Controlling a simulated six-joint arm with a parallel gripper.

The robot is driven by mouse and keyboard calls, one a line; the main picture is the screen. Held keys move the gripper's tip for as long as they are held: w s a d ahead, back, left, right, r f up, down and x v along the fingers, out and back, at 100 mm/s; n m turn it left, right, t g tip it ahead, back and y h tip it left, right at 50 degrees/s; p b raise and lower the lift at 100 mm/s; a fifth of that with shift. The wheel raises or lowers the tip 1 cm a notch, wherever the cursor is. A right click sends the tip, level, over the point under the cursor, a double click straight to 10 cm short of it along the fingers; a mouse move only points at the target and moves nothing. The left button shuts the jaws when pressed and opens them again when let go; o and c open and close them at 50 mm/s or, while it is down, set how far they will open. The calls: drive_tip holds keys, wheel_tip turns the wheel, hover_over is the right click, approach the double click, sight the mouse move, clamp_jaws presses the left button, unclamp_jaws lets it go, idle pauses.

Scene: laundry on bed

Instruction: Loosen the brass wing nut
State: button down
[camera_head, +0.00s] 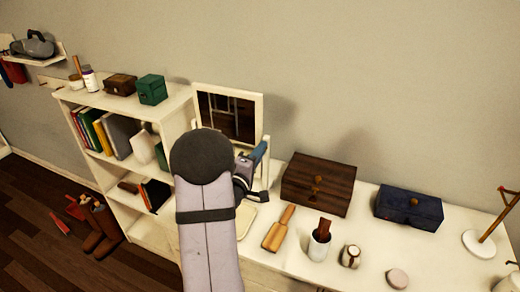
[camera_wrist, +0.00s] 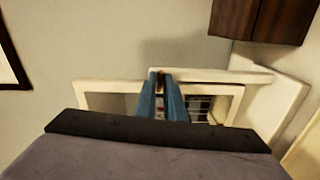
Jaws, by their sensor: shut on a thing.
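The brass wing nut (camera_wrist: 160,79) shows in the wrist view as a small brownish piece between the tips of my blue fingers. My gripper (camera_wrist: 161,75) is shut on it, at the white frame of the mirror stand (camera_wrist: 255,77). The fingers hide most of the nut, so its angle cannot be told. In the head view my gripper (camera_head: 261,150) is at the right side of the tilted white-framed mirror (camera_head: 227,114). The nut itself cannot be made out there.
A dark wooden box (camera_head: 318,185) stands right of the mirror, with a blue box (camera_head: 409,207) farther right. A wooden brush (camera_head: 278,229), a cup (camera_head: 319,243) and a small jar (camera_head: 350,256) stand in front. A shelf with books (camera_head: 118,138) is at left.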

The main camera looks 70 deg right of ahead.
drive_tip(key=shift+n, duration=0.6)
drive_tip(key=c, duration=1.9)
unclamp_jaws()
drive_tip(key=shift+c, duration=0.2)
drive_tip(key=a+b, duration=0.2)
drive_tip(key=a, duration=0.5)
drive_tip(key=shift+a, duration=0.15)
drive_tip(key=shift+w, duration=0.1)
